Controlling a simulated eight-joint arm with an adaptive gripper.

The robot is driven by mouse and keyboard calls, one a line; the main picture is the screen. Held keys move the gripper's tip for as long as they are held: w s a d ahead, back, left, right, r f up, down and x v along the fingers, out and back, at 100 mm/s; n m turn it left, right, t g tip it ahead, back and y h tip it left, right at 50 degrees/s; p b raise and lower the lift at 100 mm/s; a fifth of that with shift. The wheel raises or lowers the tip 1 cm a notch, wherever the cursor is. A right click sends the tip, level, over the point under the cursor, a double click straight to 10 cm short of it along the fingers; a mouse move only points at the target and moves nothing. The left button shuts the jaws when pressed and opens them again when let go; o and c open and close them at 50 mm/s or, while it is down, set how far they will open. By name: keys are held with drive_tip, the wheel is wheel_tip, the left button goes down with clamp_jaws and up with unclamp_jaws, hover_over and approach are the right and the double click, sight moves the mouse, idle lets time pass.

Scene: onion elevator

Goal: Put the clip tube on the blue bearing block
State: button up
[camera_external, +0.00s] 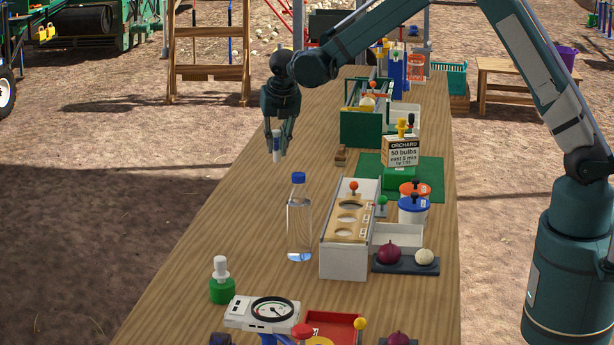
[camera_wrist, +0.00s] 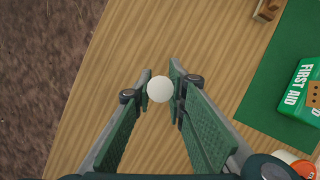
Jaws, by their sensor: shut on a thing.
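My gripper (camera_external: 277,153) is shut on a white tube (camera_external: 277,141), held upright above the left part of the wooden table. In the wrist view the tube's round white end (camera_wrist: 160,89) shows between the two fingertips. A green block (camera_external: 221,291) with a white upright cylinder (camera_external: 221,268) on it stands at the near left. A dark blue thing (camera_external: 220,339) at the bottom edge is mostly cut off; I cannot tell whether it is the blue bearing block.
A gauge (camera_external: 262,313) and a red tray (camera_external: 335,326) are at the front. A first aid box (camera_wrist: 305,88) lies on a green mat (camera_wrist: 268,100). The left strip is mostly clear.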

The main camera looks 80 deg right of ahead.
drive_tip(key=w+a+r+n+p, duration=0.1)
drive_tip(key=w+a, duration=0.2)
drive_tip(key=a, duration=1.2)
drive_tip(key=w+a+r+n+t+y+p, duration=0.1)
drive_tip(key=w+a+n, duration=0.1)
drive_tip(key=a, duration=1.3)
drive_tip(key=w+a+r+n, duration=0.1)
drive_tip(key=w+a, duration=0.2)
drive_tip(key=a, duration=1.2)
drive_tip(key=s+a+r+n, duration=0.1)
drive_tip(key=s+a, duration=0.3)
drive_tip(key=a, duration=1)
drive_tip(key=s+a+r+n+p, duration=0.1)
drive_tip(key=s+a, duration=0.4)
drive_tip(key=a, duration=0.9)
drive_tip(key=s+a+r+n+t+y+p, duration=0.1)
drive_tip(key=s+a, duration=0.3)
drive_tip(key=a, duration=1.1)
drive_tip(key=shift+s+n, duration=0.4)
drive_tip(key=shift+n, duration=0.4)
drive_tip(key=shift+f, duration=3.05)
drive_tip(key=shift+f, duration=0.1)
drive_tip(key=shift+f, duration=1.75)
drive_tip(key=shift+f, duration=0.2)
